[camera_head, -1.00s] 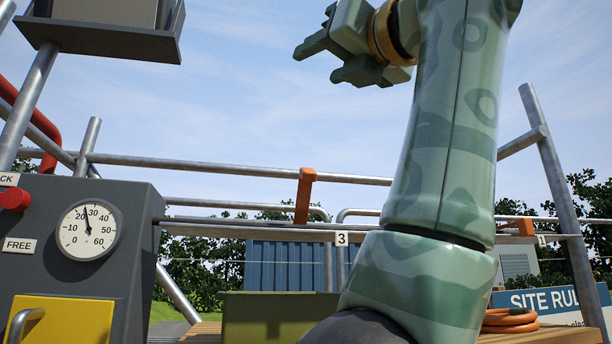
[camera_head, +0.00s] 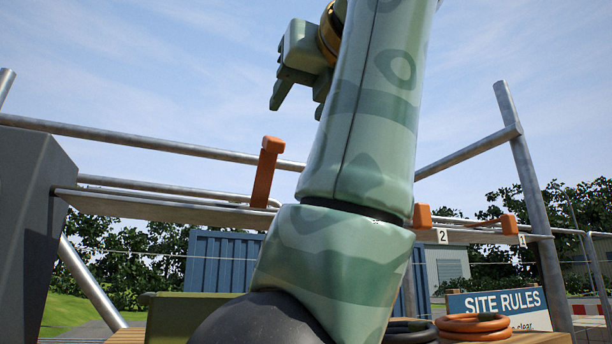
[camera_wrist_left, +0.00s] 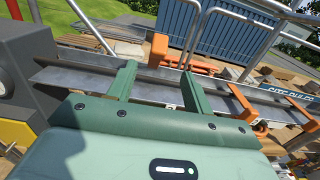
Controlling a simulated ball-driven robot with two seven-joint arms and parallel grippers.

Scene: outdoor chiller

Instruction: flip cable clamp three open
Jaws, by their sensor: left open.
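In the head view an orange clamp (camera_head: 267,172) stands upright on the long grey cable tray (camera_head: 130,206), left of my left arm. In the left wrist view an upright orange clamp (camera_wrist_left: 158,50) rises at the tray's far side, beyond and between my fingers. A small number plate (camera_wrist_left: 170,107) shows between the fingers, its digit hard to read. My left gripper (camera_head: 298,92) is open, high above the tray in the head view; its spread fingers (camera_wrist_left: 158,88) hold nothing in the wrist view. The clamp marked 2 (camera_head: 422,216) is partly hidden by my arm. My right gripper is not in view.
The clamp marked 1 (camera_head: 508,224) is farther right on the tray. A grey cabinet (camera_head: 30,230) stands left. Metal rails (camera_head: 150,143) run behind the tray. Coiled orange cable (camera_head: 473,326) lies at lower right, near a SITE RULES sign (camera_head: 500,303).

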